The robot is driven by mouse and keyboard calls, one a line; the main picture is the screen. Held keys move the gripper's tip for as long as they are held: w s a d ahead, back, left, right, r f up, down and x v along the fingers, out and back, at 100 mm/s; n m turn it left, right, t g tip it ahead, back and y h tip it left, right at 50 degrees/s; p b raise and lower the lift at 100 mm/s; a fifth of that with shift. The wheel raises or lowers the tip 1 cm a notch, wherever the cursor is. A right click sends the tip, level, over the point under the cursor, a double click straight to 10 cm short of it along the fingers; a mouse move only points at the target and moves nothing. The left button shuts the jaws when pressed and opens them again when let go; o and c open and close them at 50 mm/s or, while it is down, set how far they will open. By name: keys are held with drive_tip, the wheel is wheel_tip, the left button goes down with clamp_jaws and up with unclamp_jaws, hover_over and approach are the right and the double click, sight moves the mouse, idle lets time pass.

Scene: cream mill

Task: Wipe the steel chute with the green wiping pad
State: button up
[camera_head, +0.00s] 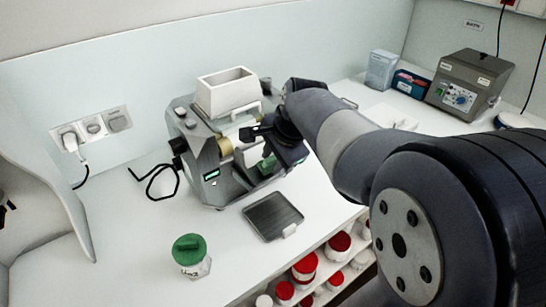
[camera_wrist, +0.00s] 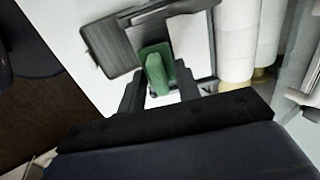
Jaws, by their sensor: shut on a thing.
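The green wiping pad (camera_wrist: 155,62) sits between the fingers of my gripper (camera_wrist: 160,86) in the wrist view. The gripper is shut on it. In the head view my gripper (camera_head: 270,146) is at the front of the mill, and a bit of the green pad (camera_head: 267,164) shows below it. The steel chute (camera_wrist: 191,42) appears in the wrist view as a pale plate with dark edges, beside and beyond the pad. The pad overlaps its left part; I cannot tell whether they touch. In the head view the arm mostly hides the chute.
The mill (camera_head: 207,150) has a white hopper (camera_head: 226,90) on top and pale rollers (camera_wrist: 240,35). A dark tray (camera_head: 272,215) lies in front of it. A green-lidded jar (camera_head: 190,256) stands at the front left. A grey control box (camera_head: 468,85) is at the back right.

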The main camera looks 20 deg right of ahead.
drive_tip(key=shift+w+f, duration=0.2)
drive_tip(key=shift+f, duration=0.25)
drive_tip(key=shift+a, duration=0.1)
